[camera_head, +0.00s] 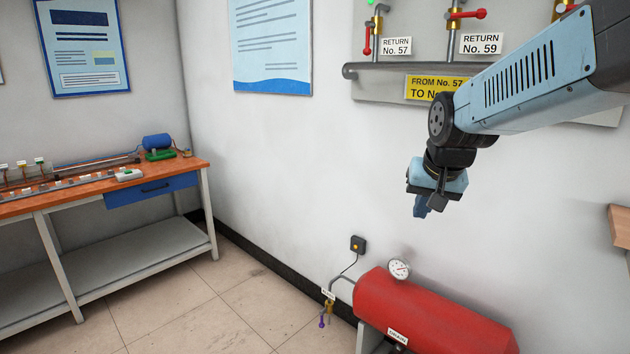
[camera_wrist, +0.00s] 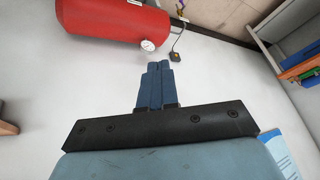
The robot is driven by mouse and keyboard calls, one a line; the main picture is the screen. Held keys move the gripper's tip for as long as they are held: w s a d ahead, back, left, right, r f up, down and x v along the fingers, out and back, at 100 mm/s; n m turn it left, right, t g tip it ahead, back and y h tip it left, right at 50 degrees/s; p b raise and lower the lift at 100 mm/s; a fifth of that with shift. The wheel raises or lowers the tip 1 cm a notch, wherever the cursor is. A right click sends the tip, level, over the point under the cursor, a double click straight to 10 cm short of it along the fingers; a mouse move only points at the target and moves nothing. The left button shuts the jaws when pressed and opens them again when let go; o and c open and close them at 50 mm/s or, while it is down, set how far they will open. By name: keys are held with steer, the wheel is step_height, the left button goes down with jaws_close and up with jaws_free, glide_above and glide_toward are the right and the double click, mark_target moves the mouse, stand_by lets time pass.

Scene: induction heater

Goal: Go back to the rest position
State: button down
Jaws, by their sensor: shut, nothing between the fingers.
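My gripper (camera_head: 430,204) hangs in the air in front of the white wall, above the red tank, in the head view. In the wrist view my gripper (camera_wrist: 161,66) shows its two blue fingers side by side, shut and empty. It touches nothing. My light blue forearm comes in from the upper right of the head view and covers part of the pipe panel.
A red tank (camera_head: 435,312) with a gauge (camera_head: 399,269) stands low by the wall. A pipe panel (camera_head: 420,35) with red valve handles (camera_head: 468,14) is behind my arm. A workbench (camera_head: 62,205) stands at the left. The floor (camera_head: 190,300) between is clear.

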steer(key=s+d+n, duration=0.2)
steer(key=s, duration=1.2)
steer(key=shift+s+d+r, duration=0.2)
steer(key=shift+s+r, duration=0.15)
steer(key=shift+r, duration=0.05)
